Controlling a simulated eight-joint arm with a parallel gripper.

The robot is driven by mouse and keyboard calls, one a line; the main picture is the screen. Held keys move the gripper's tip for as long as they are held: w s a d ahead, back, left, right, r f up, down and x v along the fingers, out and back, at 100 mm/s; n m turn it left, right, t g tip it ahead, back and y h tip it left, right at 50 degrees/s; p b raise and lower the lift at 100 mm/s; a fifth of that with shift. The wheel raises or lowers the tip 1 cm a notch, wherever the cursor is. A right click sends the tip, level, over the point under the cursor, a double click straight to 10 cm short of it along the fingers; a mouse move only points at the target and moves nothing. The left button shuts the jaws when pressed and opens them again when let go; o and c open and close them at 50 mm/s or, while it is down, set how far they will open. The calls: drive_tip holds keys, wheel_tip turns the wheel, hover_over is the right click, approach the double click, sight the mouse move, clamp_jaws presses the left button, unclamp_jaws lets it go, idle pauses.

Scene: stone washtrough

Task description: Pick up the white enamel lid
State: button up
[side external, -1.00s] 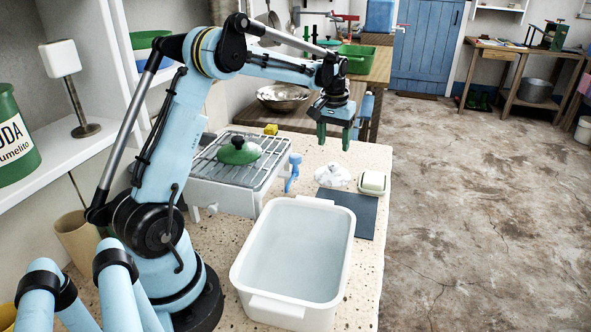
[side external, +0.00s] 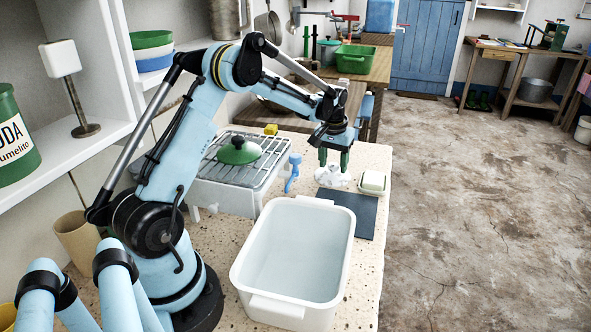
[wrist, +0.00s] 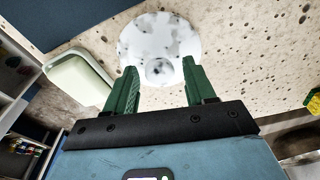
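The white enamel lid (wrist: 158,38) lies on the speckled stone counter. It is white with grey speckles and has a round knob in its middle. In the wrist view my gripper (wrist: 158,68) is open, with one green finger on each side of the knob. I cannot tell whether the fingers touch the lid. In the side view my gripper (side external: 334,160) is directly above the lid (side external: 331,177) and partly hides it.
A soap dish (side external: 373,183) stands close to the right of the lid. A dark mat (side external: 358,210) and a white basin (side external: 292,255) lie nearer. A blue tool (side external: 292,172) and a rack with a green lid (side external: 239,151) are to the left.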

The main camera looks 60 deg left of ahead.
clamp_jaws()
drive_tip(key=shift+r, duration=0.2)
